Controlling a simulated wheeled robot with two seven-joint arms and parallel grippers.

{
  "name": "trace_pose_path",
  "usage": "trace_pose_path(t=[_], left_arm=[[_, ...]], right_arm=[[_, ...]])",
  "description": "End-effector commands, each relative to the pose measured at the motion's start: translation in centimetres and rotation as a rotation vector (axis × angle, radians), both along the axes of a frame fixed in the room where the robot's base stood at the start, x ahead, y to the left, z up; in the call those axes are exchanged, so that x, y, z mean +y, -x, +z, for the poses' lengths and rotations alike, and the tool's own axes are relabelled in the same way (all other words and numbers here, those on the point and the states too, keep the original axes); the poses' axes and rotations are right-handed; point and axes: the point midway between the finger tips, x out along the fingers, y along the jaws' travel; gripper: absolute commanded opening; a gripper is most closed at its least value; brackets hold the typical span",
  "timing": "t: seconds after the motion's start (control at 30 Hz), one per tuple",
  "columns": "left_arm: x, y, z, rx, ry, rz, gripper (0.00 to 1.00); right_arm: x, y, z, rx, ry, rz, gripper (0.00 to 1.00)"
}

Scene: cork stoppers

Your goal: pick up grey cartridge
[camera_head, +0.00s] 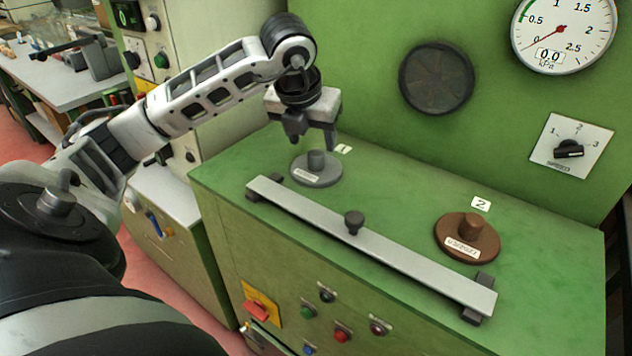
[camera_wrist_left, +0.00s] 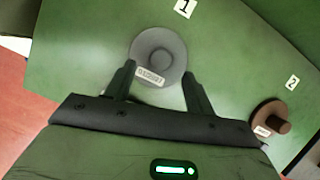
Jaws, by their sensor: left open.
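The grey cartridge (camera_head: 316,172) is a flat round disc with a short knob and a white label. It sits on the green machine top beside the number 1 tag. My left gripper (camera_head: 312,140) is open above it, fingers pointing down near the knob. In the left wrist view the grey cartridge (camera_wrist_left: 158,57) lies just beyond the two spread fingertips (camera_wrist_left: 158,72), with its label towards me. I see no contact with the knob. My right gripper is not in view.
A brown cartridge (camera_head: 467,237) sits by the number 2 tag (camera_head: 481,203). A metal bar (camera_head: 390,245) with a dark knob (camera_head: 354,222) runs along the front of the machine top. A green wall with a gauge (camera_head: 563,32) and a speed dial (camera_head: 569,149) rises behind.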

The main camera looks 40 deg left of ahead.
Motion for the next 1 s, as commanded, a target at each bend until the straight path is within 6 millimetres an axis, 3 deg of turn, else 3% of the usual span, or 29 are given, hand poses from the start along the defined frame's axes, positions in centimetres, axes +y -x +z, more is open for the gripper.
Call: trace_pose_path(t=[0.3, 0.6, 0.8, 1.0], left_arm=[[0.5, -1.4, -4.2, 0.003, 0.003, 0.001, 0.54], [0.6, -1.6, -4.6, 0.001, 0.001, 0.0, 0.54], [0.6, -1.6, -4.6, 0.001, 0.001, -0.001, 0.0], [0.6, -1.6, -4.5, -0.001, 0.0, 0.0, 0.0]], right_arm=[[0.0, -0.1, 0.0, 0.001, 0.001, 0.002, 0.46], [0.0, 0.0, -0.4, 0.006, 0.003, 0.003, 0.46], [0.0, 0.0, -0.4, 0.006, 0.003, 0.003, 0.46], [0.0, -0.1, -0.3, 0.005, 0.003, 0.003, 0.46]])
